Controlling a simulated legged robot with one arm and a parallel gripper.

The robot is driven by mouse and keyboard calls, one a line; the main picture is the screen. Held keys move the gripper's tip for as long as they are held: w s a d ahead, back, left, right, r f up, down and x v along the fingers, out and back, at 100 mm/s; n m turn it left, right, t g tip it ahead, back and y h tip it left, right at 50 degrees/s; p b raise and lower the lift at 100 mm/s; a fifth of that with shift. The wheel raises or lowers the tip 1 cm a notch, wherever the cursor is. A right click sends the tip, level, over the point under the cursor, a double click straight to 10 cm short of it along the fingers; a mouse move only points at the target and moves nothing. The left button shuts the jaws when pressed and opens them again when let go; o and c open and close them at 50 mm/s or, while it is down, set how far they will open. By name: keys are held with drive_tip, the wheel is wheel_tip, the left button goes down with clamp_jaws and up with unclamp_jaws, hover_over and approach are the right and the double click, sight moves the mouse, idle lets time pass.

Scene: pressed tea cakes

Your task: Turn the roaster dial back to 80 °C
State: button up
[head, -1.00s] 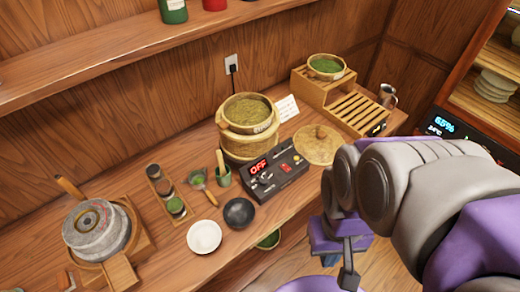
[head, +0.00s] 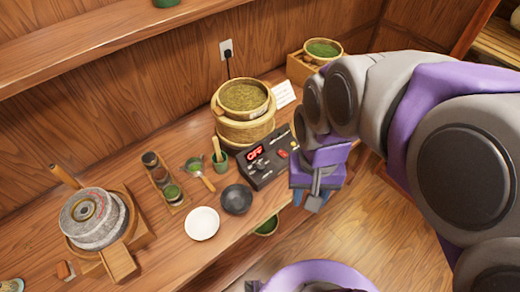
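The black control box (head: 266,174) sits on the counter in front of the steamer-like basket. It has a lit red display (head: 255,153), a dark dial (head: 259,165) below the display and a small red switch (head: 282,154). The display's characters are blurred and I cannot read a temperature. My gripper (head: 312,203) hangs to the right of the box, by the counter's front edge, apart from the dial. My arm hides the box's far right end. The fingers are small and seen at an angle, so I cannot tell whether they are open or shut.
A bamboo basket of tea (head: 245,97) stands behind the box. A stone mill (head: 92,218) stands farther left. Open floor lies right of the counter.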

drive_tip(key=shift+o, duration=0.4)
drive_tip(key=w+a+f+m, duration=0.2)
drive_tip(key=w+a+m, duration=0.1)
drive_tip(key=w, duration=1)
drive_tip(key=shift+a+t+b, duration=0.4)
drive_tip(key=shift+a+b, duration=0.05)
drive_tip(key=shift+a, duration=0.15)
drive_tip(key=m+b, duration=0.1)
drive_tip(key=m, duration=0.3)
hover_over(261, 165)
wheel_tip(261, 165, down, 6)
drive_tip(key=shift+t, duration=0.3)
wheel_tip(261, 165, down, 18)
drive_tip(key=b, duration=0.3)
drive_tip(key=shift+s+r, duration=0.1)
drive_tip(key=shift+r, duration=0.1)
drive_tip(key=shift+c, duration=0.4)
drive_tip(key=c, duration=0.7)
